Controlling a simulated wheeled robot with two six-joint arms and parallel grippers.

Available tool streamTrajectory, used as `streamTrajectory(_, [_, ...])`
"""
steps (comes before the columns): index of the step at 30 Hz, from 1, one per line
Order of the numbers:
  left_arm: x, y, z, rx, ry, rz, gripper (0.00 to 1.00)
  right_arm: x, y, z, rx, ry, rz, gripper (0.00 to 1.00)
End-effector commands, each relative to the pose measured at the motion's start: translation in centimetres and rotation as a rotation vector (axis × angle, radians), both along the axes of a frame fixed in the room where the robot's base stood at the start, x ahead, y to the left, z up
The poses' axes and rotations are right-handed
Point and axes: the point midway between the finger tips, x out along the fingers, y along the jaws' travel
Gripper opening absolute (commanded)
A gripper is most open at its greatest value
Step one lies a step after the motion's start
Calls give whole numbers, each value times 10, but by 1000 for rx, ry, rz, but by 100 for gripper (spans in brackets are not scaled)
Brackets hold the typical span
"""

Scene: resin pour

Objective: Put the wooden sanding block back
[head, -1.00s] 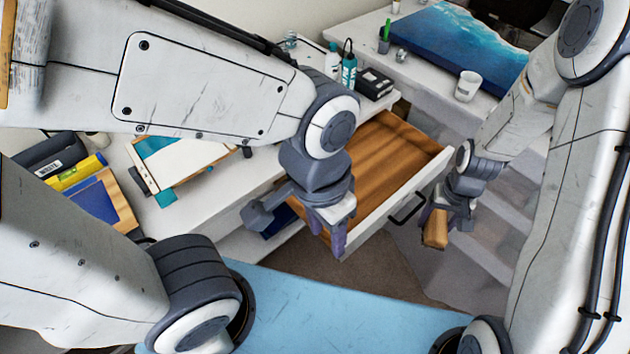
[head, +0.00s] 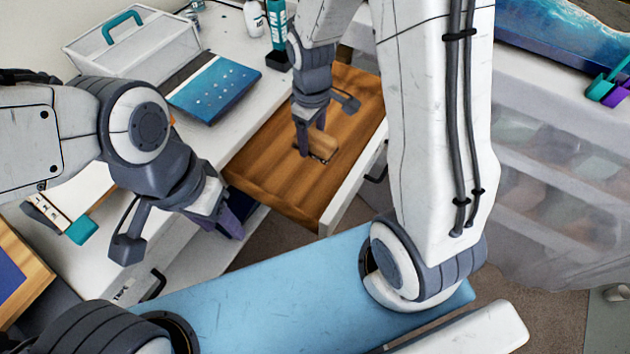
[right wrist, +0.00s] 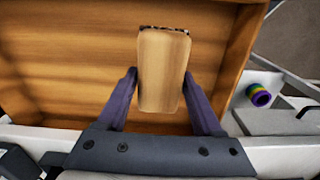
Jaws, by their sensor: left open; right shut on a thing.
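The wooden sanding block (head: 318,148) is inside the open wooden drawer (head: 265,170), at or just above its floor; I cannot tell if it touches. My right gripper (head: 308,145) reaches down into the drawer and is shut on the block. In the right wrist view the block (right wrist: 162,68) stands between the two purple fingers (right wrist: 165,95), with the drawer floor (right wrist: 70,60) behind it. My left gripper (head: 228,218) is open and empty, near the drawer's front left corner. Its fingertips are partly hidden.
A blue panel (head: 215,88) and a white caddy with a teal handle (head: 135,45) are on the white worktop left of the drawer. Bottles (head: 277,25) stand behind. A blue surface (head: 270,290) lies in front. A blue resin piece (head: 570,35) is at the back right.

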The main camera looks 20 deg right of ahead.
Motion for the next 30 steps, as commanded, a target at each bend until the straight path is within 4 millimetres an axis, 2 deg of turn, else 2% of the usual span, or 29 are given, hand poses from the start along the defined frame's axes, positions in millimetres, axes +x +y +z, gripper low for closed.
streamTrajectory(2, [0, 0, -7, -1, -1, 0, 50, -1, 1, -7, -1, 1, 30, 0])
streamTrajectory(9, [0, 0, -7, -1, -1, 0, 50, -2, 1, -46, -1, 6, 40, 0])
streamTrajectory(14, [0, 0, -7, -1, -1, 0, 50, -1, 1, -60, -1, 2, 38, 0])
streamTrajectory(21, [0, 0, -8, -1, -1, 0, 50, -2, 0, -95, 0, 4, 37, 0])
streamTrajectory(30, [0, 0, -8, -1, -1, 0, 50, -1, 0, -100, 0, 0, 36, 0])
